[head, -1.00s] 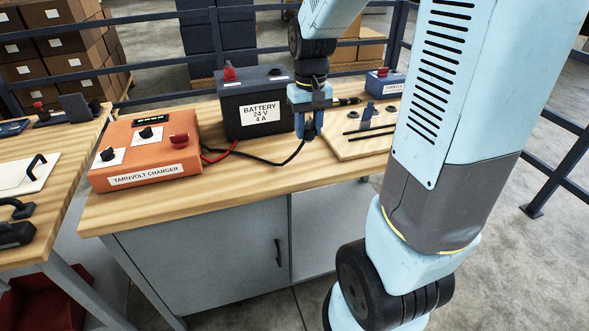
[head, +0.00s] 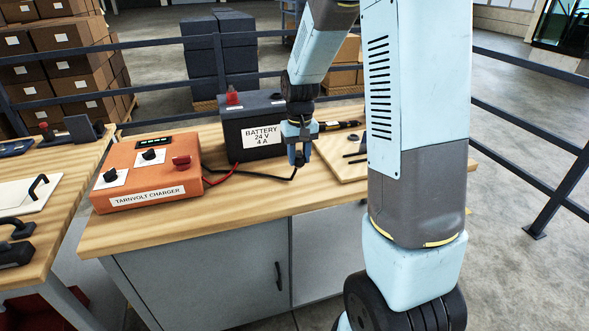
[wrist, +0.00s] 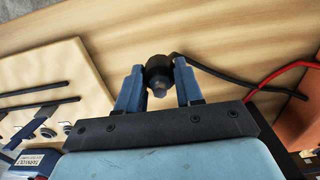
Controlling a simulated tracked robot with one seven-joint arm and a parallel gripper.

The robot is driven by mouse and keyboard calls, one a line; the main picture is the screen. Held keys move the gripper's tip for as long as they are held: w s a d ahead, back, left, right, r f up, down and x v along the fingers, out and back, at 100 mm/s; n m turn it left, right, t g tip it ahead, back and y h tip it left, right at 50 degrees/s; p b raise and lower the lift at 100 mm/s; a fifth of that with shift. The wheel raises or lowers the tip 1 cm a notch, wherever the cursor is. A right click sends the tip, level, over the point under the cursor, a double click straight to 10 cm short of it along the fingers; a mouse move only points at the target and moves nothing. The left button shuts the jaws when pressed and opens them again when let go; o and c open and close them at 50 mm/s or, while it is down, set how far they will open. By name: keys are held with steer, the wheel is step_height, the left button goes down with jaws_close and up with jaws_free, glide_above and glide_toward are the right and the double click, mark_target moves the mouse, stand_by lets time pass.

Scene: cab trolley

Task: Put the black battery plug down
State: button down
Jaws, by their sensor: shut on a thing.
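The black battery plug (wrist: 158,73) is between the two blue fingers of my gripper (wrist: 158,88) in the wrist view, with its black cable running off to the right. In the head view my gripper (head: 299,157) points down at the front right corner of the black battery (head: 240,133), low over the wooden bench top (head: 240,205). The plug itself is mostly hidden there by the fingers. The black cable (head: 262,175) runs from the gripper along the bench to the orange charger (head: 145,170). I cannot tell whether the plug touches the bench.
A red plug (head: 232,97) sits on top of the battery at its left, and its red lead (head: 222,178) runs to the charger. A light wooden board (head: 340,165) with rods lies right of the gripper. The bench front is clear.

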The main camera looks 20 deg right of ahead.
steer(key=shift+w+d+f, duration=0.1)
steer(key=shift+w+f, duration=1.4)
steer(key=shift+f, duration=1.8)
steer(key=c, duration=0.7)
jaws_free()
steer(key=shift+c, duration=0.2)
